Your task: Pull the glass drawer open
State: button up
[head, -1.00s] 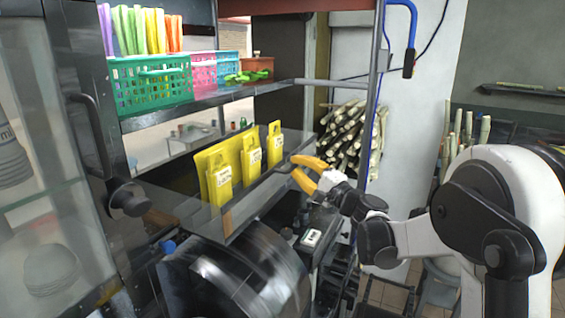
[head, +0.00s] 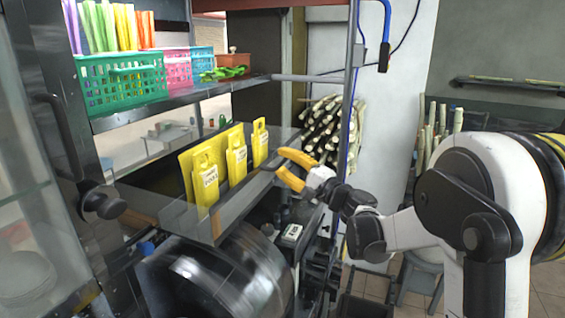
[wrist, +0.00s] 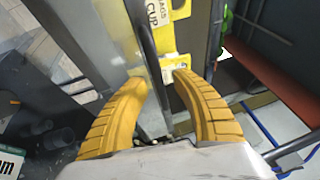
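The glass drawer (head: 232,211) is a clear, shallow tray under the shelf. It holds several yellow labelled bags (head: 205,182) and stands out from the frame. Its dark handle (head: 270,164) is on the front panel near the right end. My gripper (head: 277,163) has yellow fingers, which are apart at the handle. Whether a finger touches the handle is hard to tell.
A shelf above bears a green basket (head: 122,84) and a pink basket (head: 177,70). A dark drum (head: 215,280) sits below the drawer. A glass door with a dark handle stands at left. Cane stalks (head: 325,130) lean behind my gripper. A grey stool (head: 425,275) stands at lower right.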

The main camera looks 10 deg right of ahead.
jog(key=v, duration=1.2)
jog(key=s+a+f+n+g+h, duration=0.2)
jog(key=s+a+f+n+g, duration=0.1)
jog(key=s+a, duration=0.25)
jog(key=s+a+f+n+g+h, duration=0.25)
jog(key=s+a+n+g, duration=0.2)
jog(key=s, duration=0.25)
jog(key=s+d+f+n+g+h, duration=0.1)
jog(key=s+d+f+n+h, duration=0.1)
jog(key=s, duration=0.6)
jog(key=s+d+f+n+g+h, duration=0.1)
jog(key=s+d+f+h, duration=0.3)
jog(key=s, duration=0.4)
jog(key=shift+d+f+n+h, duration=0.35)
jog(key=shift+d+f+n, duration=0.2)
jog(key=shift+n, duration=0.3)
